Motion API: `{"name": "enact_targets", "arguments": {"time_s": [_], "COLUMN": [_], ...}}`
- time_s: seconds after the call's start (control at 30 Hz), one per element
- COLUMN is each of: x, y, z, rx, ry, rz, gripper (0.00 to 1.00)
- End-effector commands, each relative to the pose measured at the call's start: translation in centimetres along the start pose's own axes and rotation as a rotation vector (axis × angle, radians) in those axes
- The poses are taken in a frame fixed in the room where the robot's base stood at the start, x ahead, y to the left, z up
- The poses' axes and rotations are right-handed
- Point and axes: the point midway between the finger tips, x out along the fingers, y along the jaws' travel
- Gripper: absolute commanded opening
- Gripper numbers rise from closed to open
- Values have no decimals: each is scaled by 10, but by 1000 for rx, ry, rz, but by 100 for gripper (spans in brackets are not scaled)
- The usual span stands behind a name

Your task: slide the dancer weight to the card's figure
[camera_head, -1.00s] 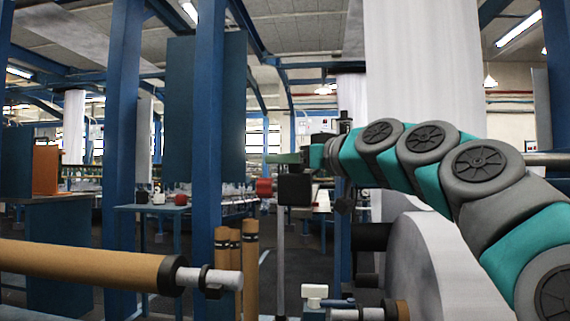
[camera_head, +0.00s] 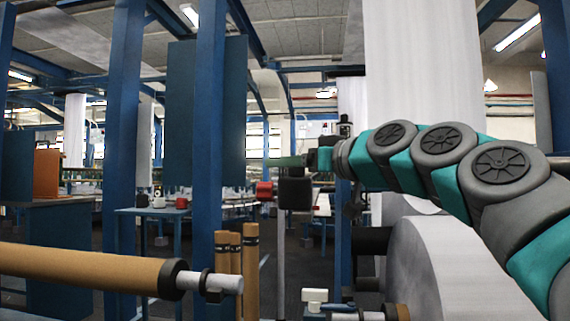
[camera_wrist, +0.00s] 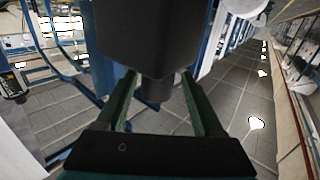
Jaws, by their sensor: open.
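The dancer weight looks to be the black block (camera_head: 295,193) on an upright grey rod, with a red knob (camera_head: 264,191) at its left side. My gripper (camera_head: 280,162) is just above the block in the head view, its green fingers pointing left. In the wrist view the fingers (camera_wrist: 160,78) are open, one on each side of a dark block (camera_wrist: 150,35) with a short round stub below it. I cannot tell whether they touch it. I cannot make out the card or any figure.
A brown roll (camera_head: 85,268) lies across the lower left, and brown tubes (camera_head: 250,270) stand near a blue post (camera_head: 208,140). A large pale roll (camera_head: 440,265) is at lower right under my arm. A blue table (camera_head: 150,212) with small items stands behind.

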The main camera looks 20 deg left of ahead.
Motion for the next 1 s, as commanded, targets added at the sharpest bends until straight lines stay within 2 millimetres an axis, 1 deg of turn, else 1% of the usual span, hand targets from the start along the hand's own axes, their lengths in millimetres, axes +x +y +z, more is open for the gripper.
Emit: {"name": "enact_targets", "arguments": {"time_s": [0.03, 0.3, 0.4, 0.57, 1.0], "x": [-7, -45, -55, -60, -61], "y": [0, -1, -2, -2, -2], "z": [-1, -2, 0, 0, 1], "rx": [0, 0, 0, -1, 0], "ry": [1, 3, 0, -1, -2], "rz": [-1, -1, -1, -2, -2], "gripper": [69, 69, 69, 69, 69]}}
